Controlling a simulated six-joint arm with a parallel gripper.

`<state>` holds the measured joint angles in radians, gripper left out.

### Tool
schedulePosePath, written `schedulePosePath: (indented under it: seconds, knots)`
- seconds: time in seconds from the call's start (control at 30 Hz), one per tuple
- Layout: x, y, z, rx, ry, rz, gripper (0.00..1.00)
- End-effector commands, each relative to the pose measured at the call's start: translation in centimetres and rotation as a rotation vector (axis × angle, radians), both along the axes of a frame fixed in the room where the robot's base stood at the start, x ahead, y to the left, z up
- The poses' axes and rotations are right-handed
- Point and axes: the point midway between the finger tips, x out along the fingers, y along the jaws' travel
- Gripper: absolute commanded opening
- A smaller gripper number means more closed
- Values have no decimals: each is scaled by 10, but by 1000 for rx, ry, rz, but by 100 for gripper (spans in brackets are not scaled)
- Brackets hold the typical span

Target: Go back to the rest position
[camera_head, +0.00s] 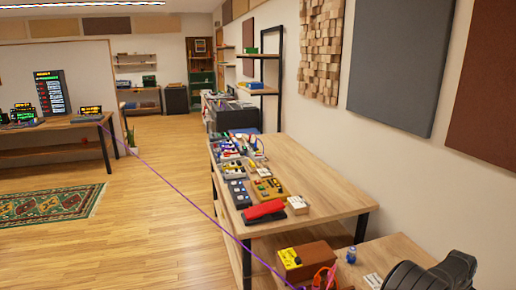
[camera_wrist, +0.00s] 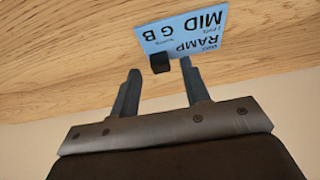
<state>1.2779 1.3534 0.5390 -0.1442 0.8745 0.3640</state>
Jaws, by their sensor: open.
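My gripper (camera_wrist: 160,67) shows in the wrist view with its two dark fingers spread apart. Nothing is clamped between them. Beyond the fingertips, a light-blue card (camera_wrist: 200,30) with black lettering, upside down in this view, lies on a wooden surface (camera_wrist: 60,60). A small black block (camera_wrist: 160,62) appears at the card's edge, between the fingertips in the picture. I cannot tell its distance from the fingers. In the head view, a dark part of my arm shows at the lower right, and the fingers cannot be made out.
A near table (camera_head: 400,250) holds a yellow pedal (camera_head: 291,258), a brown box (camera_head: 318,258), a small blue jar (camera_head: 351,255) and a white card (camera_head: 373,280). A long table (camera_head: 320,190) beyond carries several pedals. A purple cable (camera_head: 190,193) crosses the room. Wall panels stand right.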

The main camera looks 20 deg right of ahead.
Motion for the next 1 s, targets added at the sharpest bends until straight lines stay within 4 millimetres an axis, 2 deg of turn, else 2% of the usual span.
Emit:
schedulePosePath:
  seconds: [0.67, 1.0]
  knots:
    - [0, 41, 98, 0, 0, 0, 43]
    - [0, 20, 43, 4, 1, 0, 43]
